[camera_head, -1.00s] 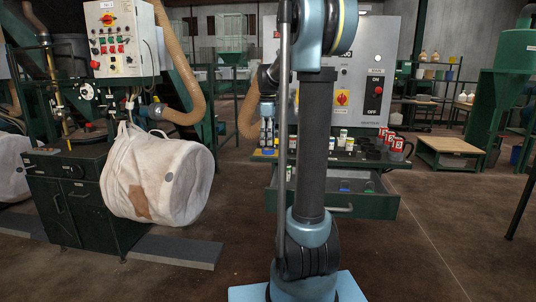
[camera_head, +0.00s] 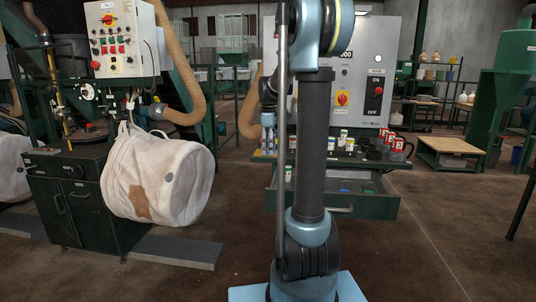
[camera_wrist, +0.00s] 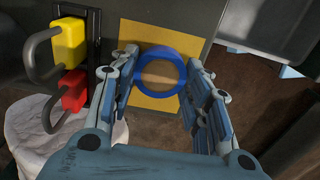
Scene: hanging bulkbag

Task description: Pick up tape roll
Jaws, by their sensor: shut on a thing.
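The tape roll is a blue ring (camera_wrist: 161,51) in the middle of the wrist view. My gripper (camera_wrist: 163,72) has a finger on each side of the ring and is shut on it across its outer edge. Through the ring's hole I see brown and yellow surface. In the head view my gripper (camera_head: 268,138) hangs fingers down at the left end of the green workbench, partly behind my own arm. The roll cannot be made out there.
A yellow square (camera_wrist: 137,34) lies beneath the roll. The workbench (camera_head: 345,207) has an open drawer and several cups and containers on top. A white bulk bag (camera_head: 165,175) hangs left; floor is free between.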

